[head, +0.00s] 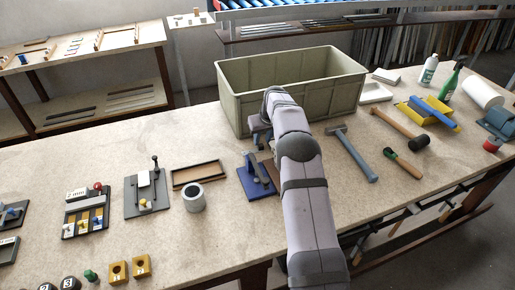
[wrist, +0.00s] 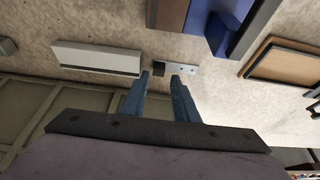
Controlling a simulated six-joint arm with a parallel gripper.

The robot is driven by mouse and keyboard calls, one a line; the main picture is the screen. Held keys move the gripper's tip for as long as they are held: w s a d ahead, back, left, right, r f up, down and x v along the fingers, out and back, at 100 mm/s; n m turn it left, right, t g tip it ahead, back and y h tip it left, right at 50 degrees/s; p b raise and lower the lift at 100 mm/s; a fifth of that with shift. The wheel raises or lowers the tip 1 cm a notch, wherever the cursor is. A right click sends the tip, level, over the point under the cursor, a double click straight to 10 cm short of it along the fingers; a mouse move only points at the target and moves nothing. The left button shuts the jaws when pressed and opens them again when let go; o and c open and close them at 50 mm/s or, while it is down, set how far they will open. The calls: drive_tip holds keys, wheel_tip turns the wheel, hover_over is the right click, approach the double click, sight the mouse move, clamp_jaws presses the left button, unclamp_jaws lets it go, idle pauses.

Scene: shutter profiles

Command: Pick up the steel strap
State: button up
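In the wrist view, a small pale grey metal strip with holes (wrist: 184,67), which looks like the steel strap, lies flat on the bench, a dark block at its left end. My gripper (wrist: 161,76) has its two blue fingers apart, with nothing between them. The fingertips point at the strip's left part and appear short of it; I cannot tell the exact gap. In the head view my gripper is mostly hidden by my arm, in front of the olive crate, and I cannot make out the strap there.
The olive crate (head: 285,97) stands close behind my gripper. A blue fixture (head: 255,183) is beside my arm on the left. A pale bar (wrist: 97,58) lies left of the strip in the wrist view. A hammer (head: 352,153) and mallet (head: 400,128) lie to the right.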

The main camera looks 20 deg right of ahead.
sight(261, 145)
drive_tip(key=shift+p+x, duration=1.05)
drive_tip(key=shift+x, duration=1.2)
drive_tip(key=shift+s+d, duration=0.1)
drive_tip(key=shift+s, duration=0.05)
clamp_jaws()
